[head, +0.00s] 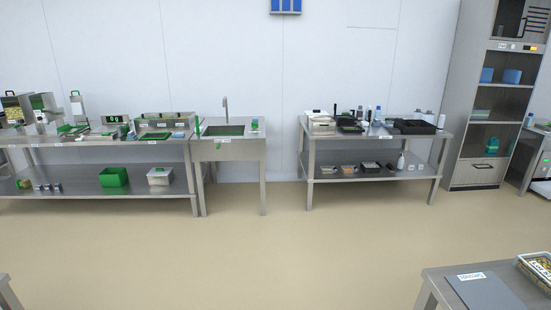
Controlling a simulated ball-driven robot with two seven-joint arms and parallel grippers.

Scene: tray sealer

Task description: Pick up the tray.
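Neither of my grippers shows in the head view. A shallow tray-like container (524,264) with yellowish contents stands on a near steel table at the lower right, cut off by the picture's edge. A black tray-like container (414,127) stands on the right end of the steel table by the far wall. I cannot tell which of these is the task's tray.
The near table (437,278) also bears a grey labelled board (485,291). By the far wall stand a sink unit (228,148), a left workbench (95,143), a right table (318,140) and a tall steel cabinet (478,174). The beige floor (240,245) between is clear.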

